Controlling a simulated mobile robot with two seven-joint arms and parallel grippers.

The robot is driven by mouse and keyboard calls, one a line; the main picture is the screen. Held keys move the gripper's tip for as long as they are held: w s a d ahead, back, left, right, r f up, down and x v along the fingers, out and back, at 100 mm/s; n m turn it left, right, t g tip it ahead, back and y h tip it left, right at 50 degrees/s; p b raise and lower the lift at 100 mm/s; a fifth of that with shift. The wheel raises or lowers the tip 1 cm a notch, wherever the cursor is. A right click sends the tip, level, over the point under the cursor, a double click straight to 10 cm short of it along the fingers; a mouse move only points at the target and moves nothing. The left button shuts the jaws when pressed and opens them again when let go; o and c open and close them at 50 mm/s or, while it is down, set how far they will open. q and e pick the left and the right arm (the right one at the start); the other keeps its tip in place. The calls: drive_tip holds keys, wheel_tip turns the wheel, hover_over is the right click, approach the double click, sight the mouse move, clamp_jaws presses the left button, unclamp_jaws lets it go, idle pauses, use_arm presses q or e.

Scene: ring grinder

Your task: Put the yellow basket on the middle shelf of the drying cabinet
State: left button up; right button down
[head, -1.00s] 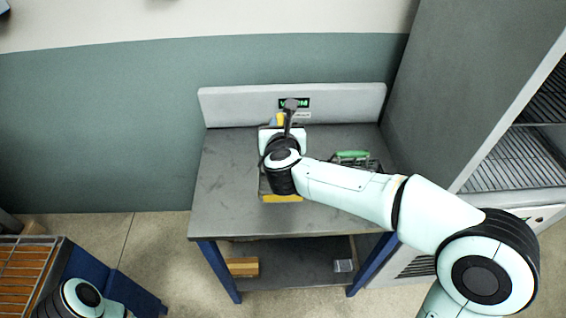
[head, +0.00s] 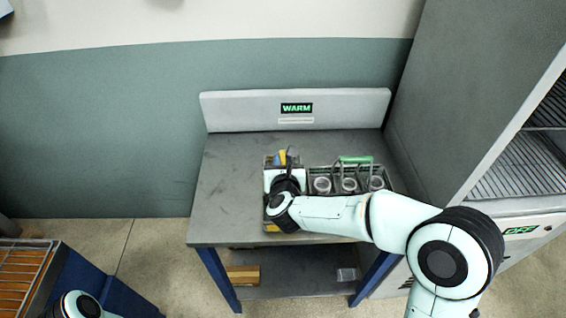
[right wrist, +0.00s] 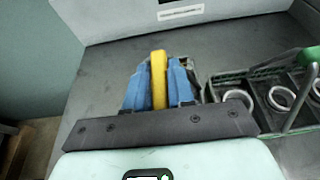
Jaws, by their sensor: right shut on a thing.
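The yellow basket's yellow handle (right wrist: 158,78) stands between the blue fingers of my right gripper (right wrist: 160,85) in the right wrist view; the gripper is shut on it. In the head view my right gripper (head: 285,160) covers most of the yellow basket, and a yellow strip (head: 272,227) shows at its front. I cannot tell whether the basket touches the table. The drying cabinet (head: 535,165) stands at the right with wire shelves; only part of its inside shows. My left gripper is out of view.
A basket with a green handle (head: 356,159) holds several metal rings, close to the right of the yellow basket. The grey table (head: 225,185) is bare on its left. A WARM sign (head: 296,107) is on its back panel. An orange-slatted rack (head: 22,270) stands lower left.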

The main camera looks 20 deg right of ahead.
drive_tip(key=c, duration=1.4)
unclamp_jaws()
drive_tip(key=shift+f, duration=0.15)
drive_tip(key=o, duration=0.4)
drive_tip(key=shift+o, duration=0.2)
